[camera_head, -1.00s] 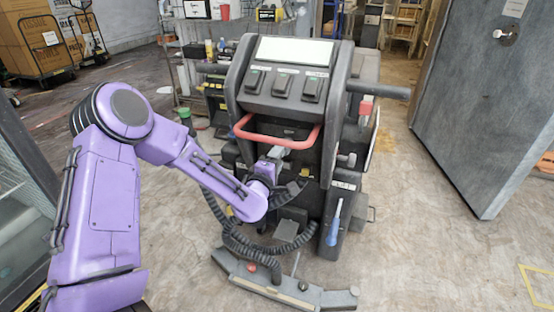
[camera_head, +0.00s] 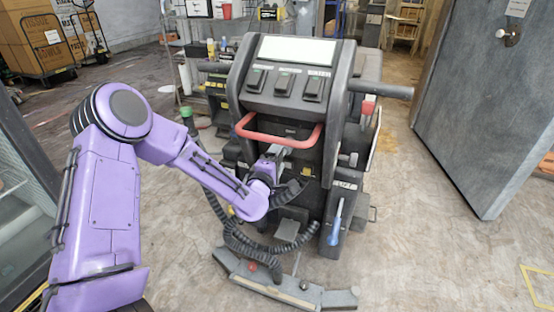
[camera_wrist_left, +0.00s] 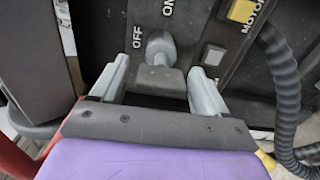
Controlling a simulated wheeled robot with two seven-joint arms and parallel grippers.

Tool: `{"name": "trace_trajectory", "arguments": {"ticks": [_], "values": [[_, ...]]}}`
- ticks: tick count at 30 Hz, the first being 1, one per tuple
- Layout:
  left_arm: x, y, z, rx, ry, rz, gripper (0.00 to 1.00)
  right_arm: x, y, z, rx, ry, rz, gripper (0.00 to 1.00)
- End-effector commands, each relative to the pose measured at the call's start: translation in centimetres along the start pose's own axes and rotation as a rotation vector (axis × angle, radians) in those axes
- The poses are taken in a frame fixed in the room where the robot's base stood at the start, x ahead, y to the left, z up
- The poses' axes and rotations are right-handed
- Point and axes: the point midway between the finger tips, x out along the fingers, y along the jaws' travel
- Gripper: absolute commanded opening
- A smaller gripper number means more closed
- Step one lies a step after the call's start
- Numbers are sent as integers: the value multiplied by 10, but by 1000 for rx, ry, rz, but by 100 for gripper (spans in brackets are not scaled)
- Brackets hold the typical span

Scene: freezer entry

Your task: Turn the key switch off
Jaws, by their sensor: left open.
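The key switch (camera_wrist_left: 160,48) shows in the left wrist view as a grey round boss with a flat key grip (camera_wrist_left: 159,80) on its near side. "OFF" is printed to its left and "ON" above it. My left gripper (camera_wrist_left: 160,73) is open, with one finger on each side of the key grip. Whether the fingers touch it I cannot tell. In the head view my left gripper (camera_head: 280,152) reaches to the machine's front below the red handle, and the key switch is hidden there. My right gripper is not in view.
The dark floor machine (camera_head: 290,85) has a red bar handle (camera_head: 275,138) just above my gripper. A black coiled hose (camera_head: 235,235) hangs beside my wrist. A yellow motor button (camera_wrist_left: 242,11) sits right of the key switch. A grey door (camera_head: 483,110) stands at the right.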

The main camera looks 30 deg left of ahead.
Motion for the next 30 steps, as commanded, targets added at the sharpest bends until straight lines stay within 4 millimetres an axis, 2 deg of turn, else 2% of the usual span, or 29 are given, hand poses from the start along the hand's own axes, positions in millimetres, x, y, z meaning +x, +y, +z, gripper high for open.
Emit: {"name": "trace_trajectory", "arguments": {"ticks": [5,12,16,20,30], "values": [[-20,0,0,-1,-2,-2,74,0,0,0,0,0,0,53],[-77,0,0,-2,0,-1,74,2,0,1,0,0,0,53],[-98,-1,-1,0,1,0,74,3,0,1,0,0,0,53],[-105,0,-2,-2,2,1,74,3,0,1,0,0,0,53],[-105,0,-1,-1,2,0,74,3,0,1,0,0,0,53]]}}
